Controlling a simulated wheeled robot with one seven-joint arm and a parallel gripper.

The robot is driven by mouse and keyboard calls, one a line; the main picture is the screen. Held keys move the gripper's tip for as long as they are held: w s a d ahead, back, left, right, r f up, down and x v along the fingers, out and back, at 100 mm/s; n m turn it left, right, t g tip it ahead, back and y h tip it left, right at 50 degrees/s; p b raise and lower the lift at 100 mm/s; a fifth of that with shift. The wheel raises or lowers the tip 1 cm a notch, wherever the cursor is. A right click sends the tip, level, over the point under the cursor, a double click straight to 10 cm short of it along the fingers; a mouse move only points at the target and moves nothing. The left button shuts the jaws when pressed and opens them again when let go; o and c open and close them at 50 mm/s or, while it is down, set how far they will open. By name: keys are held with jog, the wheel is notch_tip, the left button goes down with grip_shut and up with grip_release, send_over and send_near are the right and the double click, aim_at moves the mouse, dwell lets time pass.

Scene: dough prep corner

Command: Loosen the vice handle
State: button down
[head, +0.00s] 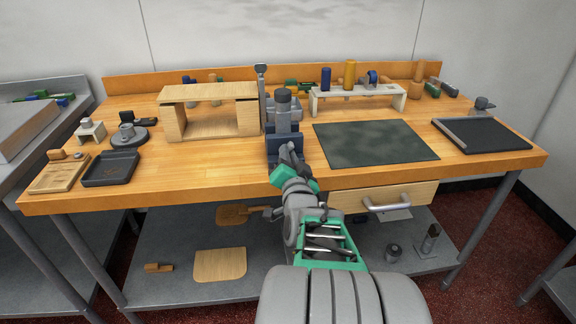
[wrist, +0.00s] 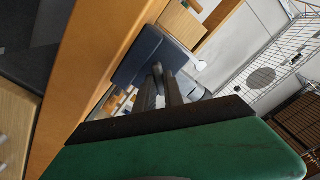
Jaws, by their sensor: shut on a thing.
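The vice (head: 271,148) is dark blue and grey and stands at the front edge of the wooden bench, just left of the middle. Its dark blue body also shows in the wrist view (wrist: 146,52), beyond my fingers. My gripper (head: 289,154) is in front of the vice, low at the bench edge. Its dark fingers (wrist: 163,84) point at the vice in the wrist view and are close together, shut on the vice handle. The handle is mostly hidden by the fingers, and its angle cannot be told.
A wooden shelf stand (head: 210,92) is left of the vice. A dark green mat (head: 375,144) lies to the right, with a white rack (head: 357,101) behind it. A drawer with a metal handle (head: 386,204) is under the bench top, right of my arm. A black tray (head: 111,168) sits at the left.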

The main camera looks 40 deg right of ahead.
jog(key=n+b, duration=0.4)
jog(key=b, duration=0.1)
jog(key=shift+f, duration=0.35)
jog(key=n+b, duration=0.2)
jog(key=shift+r+b, duration=0.15)
jog(key=shift+b, duration=0.2)
jog(key=shift+r+n, duration=0.1)
jog(key=shift+n, duration=0.3)
jog(key=c, duration=1.7)
grip_release()
jog(key=shift+r, duration=0.15)
